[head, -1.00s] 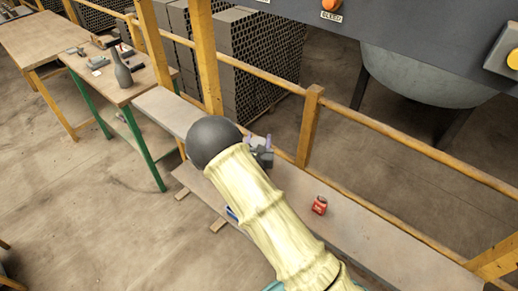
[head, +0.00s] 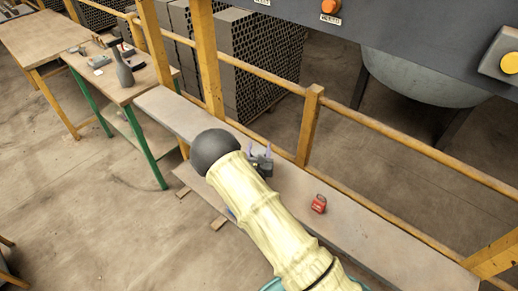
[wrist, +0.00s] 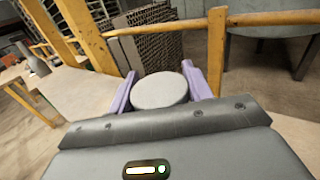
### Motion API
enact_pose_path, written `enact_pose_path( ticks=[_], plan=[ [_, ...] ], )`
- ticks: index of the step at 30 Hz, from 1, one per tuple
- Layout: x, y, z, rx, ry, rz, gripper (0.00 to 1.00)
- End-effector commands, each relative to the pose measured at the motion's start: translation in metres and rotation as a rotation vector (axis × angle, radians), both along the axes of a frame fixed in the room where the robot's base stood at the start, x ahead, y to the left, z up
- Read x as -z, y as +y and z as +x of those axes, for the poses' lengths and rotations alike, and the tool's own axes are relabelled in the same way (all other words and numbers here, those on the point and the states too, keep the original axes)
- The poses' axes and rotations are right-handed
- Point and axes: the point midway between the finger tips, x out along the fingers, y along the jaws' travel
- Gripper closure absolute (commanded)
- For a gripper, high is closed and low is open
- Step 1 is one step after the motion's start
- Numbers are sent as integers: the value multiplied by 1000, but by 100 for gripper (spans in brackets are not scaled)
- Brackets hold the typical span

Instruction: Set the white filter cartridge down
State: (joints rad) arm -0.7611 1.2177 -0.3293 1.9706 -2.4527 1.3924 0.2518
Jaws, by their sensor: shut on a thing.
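The white filter cartridge (wrist: 160,92) shows in the wrist view as a pale round top with a short side below it. My gripper (wrist: 159,76) is shut on it, with one purple finger on each side. In the head view my gripper (head: 261,157) is over the long bench by the railing, just beyond the dark ball-shaped joint of my arm. The cartridge cannot be made out there. Its lower end is hidden by the gripper body in the wrist view, so I cannot tell whether it touches the bench.
The long narrow bench (head: 375,232) has free room right of my gripper, around a small red object (head: 319,204). A yellow railing (head: 308,125) runs along its far side.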

Motion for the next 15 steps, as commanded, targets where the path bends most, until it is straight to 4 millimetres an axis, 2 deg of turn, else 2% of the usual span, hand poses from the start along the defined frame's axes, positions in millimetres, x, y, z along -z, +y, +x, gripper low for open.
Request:
enact_pose_path(
  ticks=[5, 6, 9, 15],
  plan=[
    [3, 0, 0, 0, 0, 0, 75],
    [3, 0, 0, 0, 0, 0, 46],
    [2, 0, 0, 0, 0, 0, 29],
    [2, 0, 0, 0, 0, 0, 29]
  ],
)
